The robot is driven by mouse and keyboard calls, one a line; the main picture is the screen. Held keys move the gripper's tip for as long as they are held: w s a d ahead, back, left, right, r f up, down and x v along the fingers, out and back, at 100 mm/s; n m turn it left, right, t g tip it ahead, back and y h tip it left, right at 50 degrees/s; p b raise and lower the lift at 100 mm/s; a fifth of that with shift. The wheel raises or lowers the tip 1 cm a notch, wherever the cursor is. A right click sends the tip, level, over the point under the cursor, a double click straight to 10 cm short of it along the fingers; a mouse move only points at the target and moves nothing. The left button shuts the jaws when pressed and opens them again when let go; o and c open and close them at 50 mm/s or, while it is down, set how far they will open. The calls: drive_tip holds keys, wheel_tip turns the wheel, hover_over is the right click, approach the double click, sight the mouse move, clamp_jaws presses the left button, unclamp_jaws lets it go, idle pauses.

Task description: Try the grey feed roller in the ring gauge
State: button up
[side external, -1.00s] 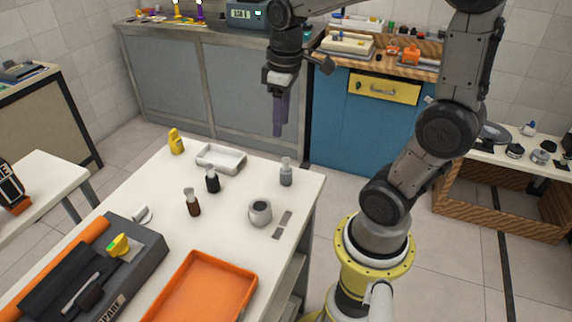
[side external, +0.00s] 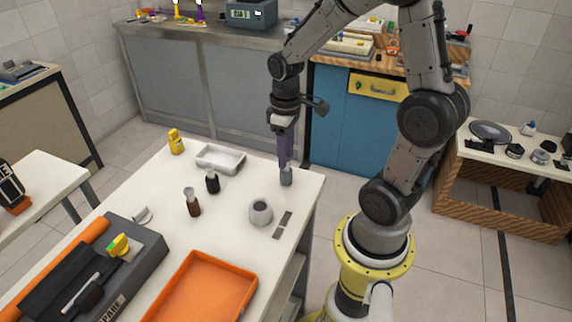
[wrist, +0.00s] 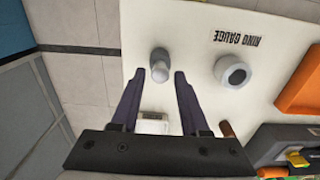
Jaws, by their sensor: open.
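The grey feed roller (side external: 286,179) stands upright on the white table near its far right corner. In the wrist view the roller (wrist: 160,66) shows between the tips of my open fingers. My gripper (side external: 285,164) points down over the roller, with its purple fingers at the roller's upper part. I cannot tell whether they touch it. The ring gauge (side external: 260,213) is a pale grey ring with a dark bore, standing apart from the roller, nearer the front. In the wrist view the ring gauge (wrist: 232,71) sits to the right, beside its printed label, and its bore looks empty.
A black roller (side external: 212,184) and a brown roller (side external: 193,206) stand to the left. A white tray (side external: 221,160) and a yellow object (side external: 176,143) are at the back. An orange tray (side external: 248,291) and a dark case (side external: 150,262) fill the front.

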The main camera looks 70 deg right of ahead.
drive_tip(key=shift+f, duration=0.7)
clamp_jaws()
drive_tip(key=shift+r, duration=3.5)
